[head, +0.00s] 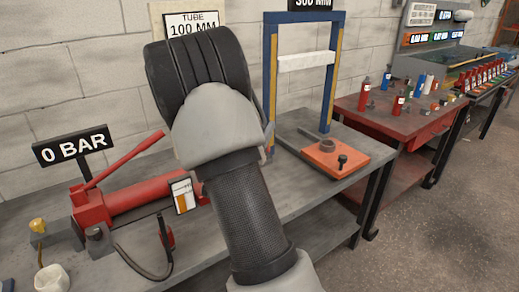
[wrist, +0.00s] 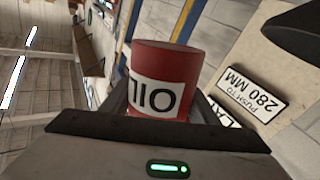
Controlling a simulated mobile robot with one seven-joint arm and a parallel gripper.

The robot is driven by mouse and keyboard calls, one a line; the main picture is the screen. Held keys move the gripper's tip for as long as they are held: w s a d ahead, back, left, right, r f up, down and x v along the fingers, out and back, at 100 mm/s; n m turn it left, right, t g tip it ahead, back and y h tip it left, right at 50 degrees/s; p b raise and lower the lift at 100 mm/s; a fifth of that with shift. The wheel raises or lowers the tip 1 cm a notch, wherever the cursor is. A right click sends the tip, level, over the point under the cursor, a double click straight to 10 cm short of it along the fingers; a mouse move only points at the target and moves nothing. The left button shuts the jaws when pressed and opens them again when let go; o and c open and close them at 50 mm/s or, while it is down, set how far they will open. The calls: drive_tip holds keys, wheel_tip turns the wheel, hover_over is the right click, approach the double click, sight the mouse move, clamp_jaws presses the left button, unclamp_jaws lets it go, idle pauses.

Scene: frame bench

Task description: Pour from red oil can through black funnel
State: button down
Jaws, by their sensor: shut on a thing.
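In the wrist view my gripper (wrist: 160,112) is shut on a red oil can (wrist: 174,58) with a white band and dark OIL lettering. The lettering appears upside down in this view. The can's exact tilt and any spout cannot be told. In the head view my own arm covers the middle and hides the gripper and can. I cannot identify the black funnel in either view. A dark shape (wrist: 291,30) cuts into the wrist view's upper right corner; what it is cannot be told.
On the grey bench (head: 225,225) stand a red hand pump (head: 140,197) with a raised lever, a 0 BAR sign (head: 73,147) and a white cup (head: 52,279). A blue press frame (head: 332,75) with an orange plate (head: 333,158) is right. A red bench (head: 385,115) with several bottles stands beyond.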

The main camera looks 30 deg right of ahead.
drive_tip(key=shift+s+d+f, duration=0.1)
drive_tip(key=shift+d+f, duration=0.05)
drive_tip(key=shift+d, duration=0.15)
drive_tip(key=shift+d+n+h, duration=0.1)
drive_tip(key=shift+n+h, duration=0.2)
drive_tip(key=shift+n, duration=0.3)
drive_tip(key=n+t, duration=0.1)
drive_tip(key=n, duration=0.2)
drive_tip(key=shift+s+d+f+n+t, duration=0.1)
drive_tip(key=shift+n+t, duration=0.3)
drive_tip(key=shift+f+n+t+b, duration=0.25)
drive_tip(key=shift+n+t+b, duration=0.05)
drive_tip(key=shift+a+n, duration=0.2)
drive_tip(key=shift+n, duration=0.3)
drive_tip(key=shift+t+b, duration=0.3)
drive_tip(key=shift+r+n, duration=0.25)
drive_tip(key=shift+n, duration=0.05)
drive_tip(key=shift+a+r+n+t, duration=0.15)
drive_tip(key=shift+r+n+t, duration=0.15)
drive_tip(key=shift+n, duration=0.1)
